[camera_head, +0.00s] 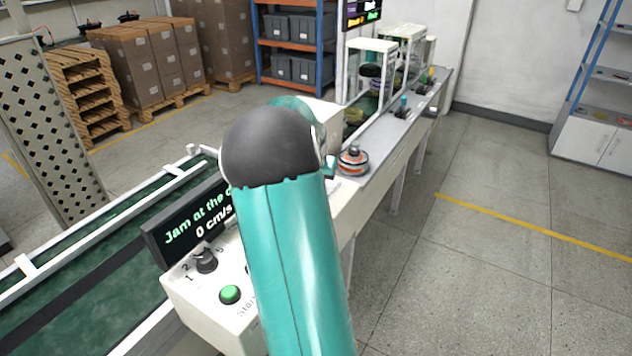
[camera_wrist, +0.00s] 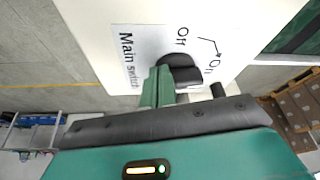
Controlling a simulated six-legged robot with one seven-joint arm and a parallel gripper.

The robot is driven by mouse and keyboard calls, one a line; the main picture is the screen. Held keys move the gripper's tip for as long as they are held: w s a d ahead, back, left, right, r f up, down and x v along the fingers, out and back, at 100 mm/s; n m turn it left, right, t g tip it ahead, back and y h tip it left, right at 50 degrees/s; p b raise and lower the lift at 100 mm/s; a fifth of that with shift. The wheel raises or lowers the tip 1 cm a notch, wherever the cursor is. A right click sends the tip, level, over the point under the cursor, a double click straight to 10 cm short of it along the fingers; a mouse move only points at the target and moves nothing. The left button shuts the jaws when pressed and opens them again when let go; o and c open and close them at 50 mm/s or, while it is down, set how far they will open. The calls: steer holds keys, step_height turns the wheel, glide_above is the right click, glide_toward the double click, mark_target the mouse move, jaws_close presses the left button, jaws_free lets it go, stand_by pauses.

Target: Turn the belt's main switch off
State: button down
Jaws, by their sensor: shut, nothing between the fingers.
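The main switch (camera_wrist: 182,72) is a black knob on a white label plate marked "Main switch", "Off" and "On" in the wrist view. A line with an arrow runs between the two words. I cannot tell for sure which mark the knob points to. My gripper (camera_wrist: 160,76) is shut and empty, with its green fingers close against the knob's side; whether they touch is unclear. In the head view my arm hides the switch and the fingers. The belt (camera_head: 110,237) is dark green, and its display (camera_head: 195,220) reads "Jam at the…" and "0 cm/s".
A black selector knob (camera_head: 205,261) and a green start button (camera_head: 230,294) sit on the white control box (camera_head: 205,315). An orange and grey round part (camera_head: 352,160) stands on the bench beyond my arm. The floor to the right is clear.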

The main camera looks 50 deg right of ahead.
steer(key=n, duration=0.1)
steer(key=d+n+t, duration=0.1)
steer(key=n, duration=0.1)
steer(key=shift+s+y, duration=0.3)
steer(key=shift+s, duration=0.05)
steer(key=n, duration=0.1)
steer(key=d+n, duration=0.1)
steer(key=n, duration=0.1)
steer(key=n+t+y, duration=0.1)
steer(key=shift+s+d, duration=0.1)
steer(key=shift+d, duration=0.15)
steer(key=n, duration=0.2)
steer(key=d+n+y, duration=0.1)
steer(key=n, duration=0.1)
steer(key=n+y, duration=0.1)
steer(key=n, duration=0.1)
steer(key=shift+w+d+t, duration=0.25)
steer(key=shift+d+t, duration=0.1)
steer(key=shift+t, duration=0.05)
steer(key=shift+n, duration=0.4)
steer(key=shift+w+d, duration=0.15)
steer(key=shift+d, duration=0.1)
